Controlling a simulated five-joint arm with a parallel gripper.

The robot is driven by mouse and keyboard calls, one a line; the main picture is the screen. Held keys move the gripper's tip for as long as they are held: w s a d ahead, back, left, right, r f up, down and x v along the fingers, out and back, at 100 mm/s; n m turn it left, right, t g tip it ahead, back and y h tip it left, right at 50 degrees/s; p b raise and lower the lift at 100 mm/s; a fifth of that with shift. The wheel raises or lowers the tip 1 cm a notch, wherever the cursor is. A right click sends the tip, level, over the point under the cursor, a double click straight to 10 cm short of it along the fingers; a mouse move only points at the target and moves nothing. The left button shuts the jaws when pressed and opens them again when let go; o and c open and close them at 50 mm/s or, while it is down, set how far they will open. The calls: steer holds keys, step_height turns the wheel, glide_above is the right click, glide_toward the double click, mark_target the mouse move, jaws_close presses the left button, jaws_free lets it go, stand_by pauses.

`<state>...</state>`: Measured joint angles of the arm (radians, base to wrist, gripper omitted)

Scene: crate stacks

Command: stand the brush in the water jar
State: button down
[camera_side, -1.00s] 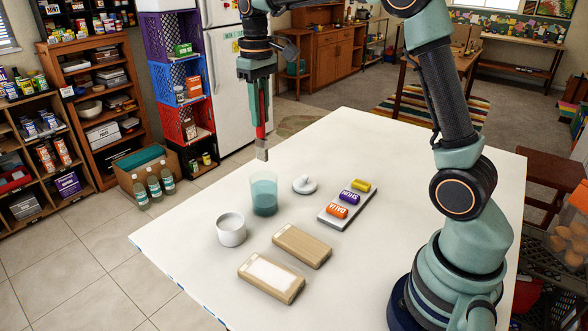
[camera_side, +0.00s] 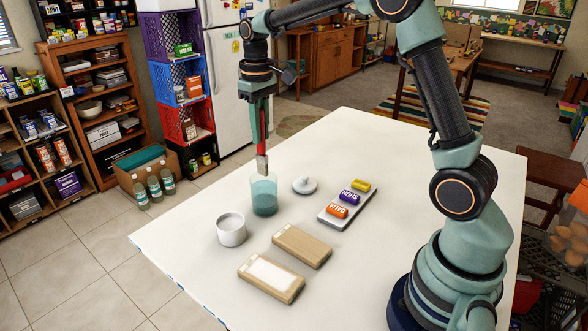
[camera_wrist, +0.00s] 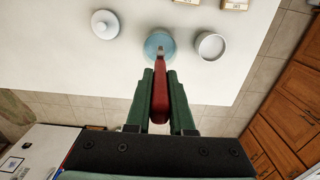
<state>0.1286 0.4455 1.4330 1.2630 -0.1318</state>
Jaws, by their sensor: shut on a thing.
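My gripper (camera_side: 261,102) is shut on the brush (camera_side: 262,140), which has a red handle and a pale tip pointing down. The brush hangs nearly upright over the water jar (camera_side: 264,198), a clear glass with blue-green water. The brush tip is at the height of the jar's rim; I cannot tell whether it is just inside. In the wrist view, the red brush (camera_wrist: 160,90) lies between the green fingers of my gripper (camera_wrist: 160,82), its tip in line with the jar (camera_wrist: 152,49).
A white cup (camera_side: 231,230) stands in front of the jar and a round white lid (camera_side: 304,185) lies to its right. A tray (camera_side: 366,205) holds orange, purple and yellow tubes.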

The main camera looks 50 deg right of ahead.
mark_target(262, 154)
steer(key=shift+f, duration=4.05)
steer(key=c, duration=0.7)
jaws_free()
steer(key=shift+r, duration=4.5)
